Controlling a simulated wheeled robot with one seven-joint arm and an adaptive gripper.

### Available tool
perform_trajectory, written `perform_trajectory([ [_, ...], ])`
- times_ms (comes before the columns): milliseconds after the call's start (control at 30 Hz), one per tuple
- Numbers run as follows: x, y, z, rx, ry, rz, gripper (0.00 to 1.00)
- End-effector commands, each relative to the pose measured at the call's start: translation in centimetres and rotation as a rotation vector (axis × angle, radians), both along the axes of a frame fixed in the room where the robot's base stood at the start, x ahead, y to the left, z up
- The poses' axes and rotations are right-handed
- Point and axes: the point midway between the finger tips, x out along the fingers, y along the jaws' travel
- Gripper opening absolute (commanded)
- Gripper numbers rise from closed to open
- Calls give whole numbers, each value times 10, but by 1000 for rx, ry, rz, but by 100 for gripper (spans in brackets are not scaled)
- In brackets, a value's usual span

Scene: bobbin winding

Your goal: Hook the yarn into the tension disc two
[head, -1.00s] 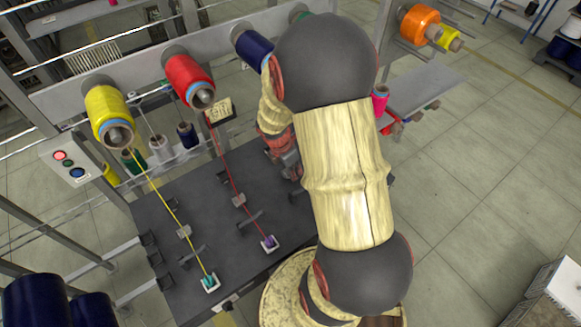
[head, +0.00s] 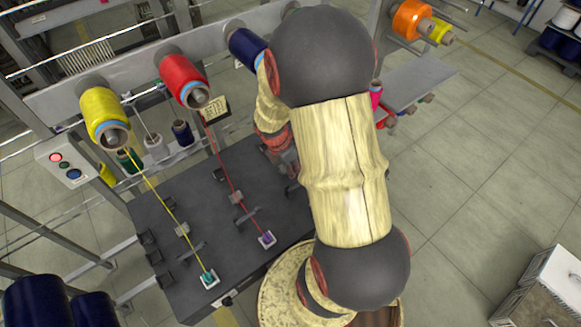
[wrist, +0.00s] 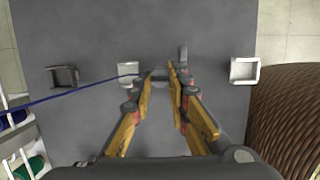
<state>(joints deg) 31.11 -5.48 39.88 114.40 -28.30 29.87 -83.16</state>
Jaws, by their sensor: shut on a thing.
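My gripper (wrist: 162,74) is shut on the blue yarn (wrist: 75,92) over the dark panel (wrist: 90,30) in the wrist view. The yarn runs in from the left, across a pale guide block (wrist: 128,72), to the fingertips. A grey upright piece (wrist: 183,54), perhaps the tension disc, shows just beyond the fingers; they partly hide it. I cannot tell whether the yarn touches it. In the head view, the dark blue spool (head: 245,47) sits on the rail, and my arm hides most of its lane and my fingers.
A dark bracket (wrist: 63,77) lies left and a white square holder (wrist: 244,70) right in the wrist view. In the head view, yellow yarn (head: 155,192) and red yarn (head: 223,168) run down neighbouring lanes from the yellow spool (head: 103,110) and red spool (head: 183,76).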

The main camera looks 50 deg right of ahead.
Motion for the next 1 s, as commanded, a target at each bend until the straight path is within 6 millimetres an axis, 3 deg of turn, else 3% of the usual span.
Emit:
perform_trajectory([
  [700,-6,1,34,0,-1,0,0],
  [1000,-8,2,38,0,0,0,0],
])
